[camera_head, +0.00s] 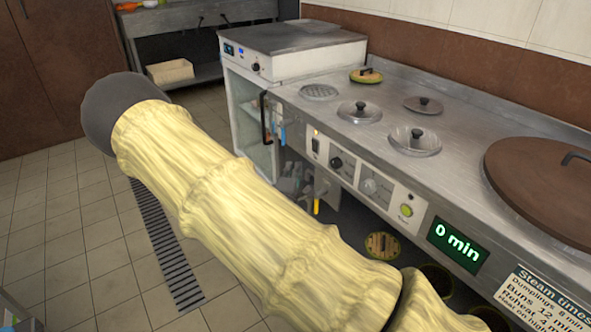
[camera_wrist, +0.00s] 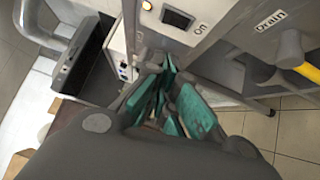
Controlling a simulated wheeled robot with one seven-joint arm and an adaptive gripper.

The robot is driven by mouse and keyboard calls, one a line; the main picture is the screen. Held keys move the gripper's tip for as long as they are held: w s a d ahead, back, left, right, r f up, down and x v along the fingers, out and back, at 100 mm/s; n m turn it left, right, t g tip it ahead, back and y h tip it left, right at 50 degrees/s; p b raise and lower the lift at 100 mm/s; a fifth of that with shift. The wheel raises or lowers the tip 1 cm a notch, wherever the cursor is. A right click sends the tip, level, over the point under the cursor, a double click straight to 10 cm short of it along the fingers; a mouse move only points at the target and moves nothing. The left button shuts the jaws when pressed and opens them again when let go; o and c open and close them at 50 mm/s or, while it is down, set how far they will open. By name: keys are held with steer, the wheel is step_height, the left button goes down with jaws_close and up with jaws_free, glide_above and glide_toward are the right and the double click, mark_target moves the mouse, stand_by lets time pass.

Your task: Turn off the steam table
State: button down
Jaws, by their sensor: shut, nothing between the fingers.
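The steam table (camera_head: 465,120) runs along the right in the head view, with a control panel on its front. The panel carries a dark rocker switch (camera_head: 316,146) under a small amber light (camera_head: 316,132), which looks lit. In the wrist view the switch (camera_wrist: 177,18) has an "On" label beside it, and the amber light (camera_wrist: 147,5) glows. My gripper (camera_wrist: 167,80), with teal finger pads, is shut and empty just below the switch in that picture; I cannot tell whether it touches the panel. In the head view my arm hides much of the gripper.
Two knobs (camera_head: 353,174), a yellow-green button (camera_head: 407,210) and a "0 min" display (camera_head: 457,243) sit further right. A yellow drain handle (camera_wrist: 308,70) is right of my gripper. A cabinet (camera_head: 253,115) with a dark handle stands left of the panel.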

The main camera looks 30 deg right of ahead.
mark_target(314, 147)
steer(key=w+d+r+b, duration=0.1)
steer(key=w+d+b, duration=0.1)
steer(key=w+d, duration=0.4)
steer(key=shift+d, duration=1.4)
